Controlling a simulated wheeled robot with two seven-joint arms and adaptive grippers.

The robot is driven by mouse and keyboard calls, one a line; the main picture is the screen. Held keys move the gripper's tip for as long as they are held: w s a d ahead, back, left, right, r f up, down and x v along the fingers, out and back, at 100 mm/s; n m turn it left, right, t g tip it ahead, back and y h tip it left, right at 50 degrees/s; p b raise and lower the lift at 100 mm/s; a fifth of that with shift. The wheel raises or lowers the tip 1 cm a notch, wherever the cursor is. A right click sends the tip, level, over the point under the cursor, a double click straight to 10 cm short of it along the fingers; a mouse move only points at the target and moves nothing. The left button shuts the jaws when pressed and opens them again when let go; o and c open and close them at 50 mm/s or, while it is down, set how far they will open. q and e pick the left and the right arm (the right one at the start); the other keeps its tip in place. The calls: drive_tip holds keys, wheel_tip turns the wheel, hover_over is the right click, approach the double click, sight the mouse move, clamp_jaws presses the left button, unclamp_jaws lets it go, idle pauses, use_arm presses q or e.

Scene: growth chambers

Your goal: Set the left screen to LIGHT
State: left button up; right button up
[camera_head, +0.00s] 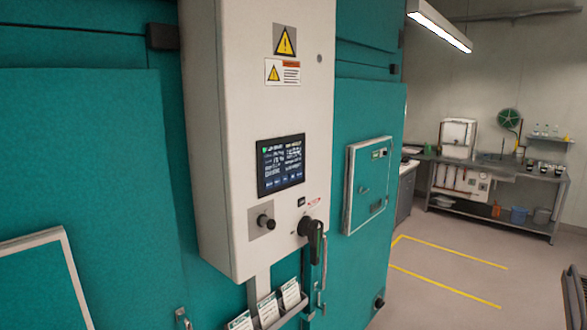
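One dark screen (281,164) shows on the front of a white control cabinet (250,100). It carries small white and yellow text and a green mark at its upper left, too small to read. A row of small blue marks runs along its lower edge. Below the screen are a black knob (265,221) on a grey plate and a black rotary handle (313,232). No second screen of this size is in view. Neither of my grippers is in view.
Teal chamber doors (90,150) flank the cabinet. A rack of cards (268,308) hangs below it. A small panel box (368,185) is on the teal wall to the right. Open floor with yellow lines (450,266) leads to a workbench (495,168).

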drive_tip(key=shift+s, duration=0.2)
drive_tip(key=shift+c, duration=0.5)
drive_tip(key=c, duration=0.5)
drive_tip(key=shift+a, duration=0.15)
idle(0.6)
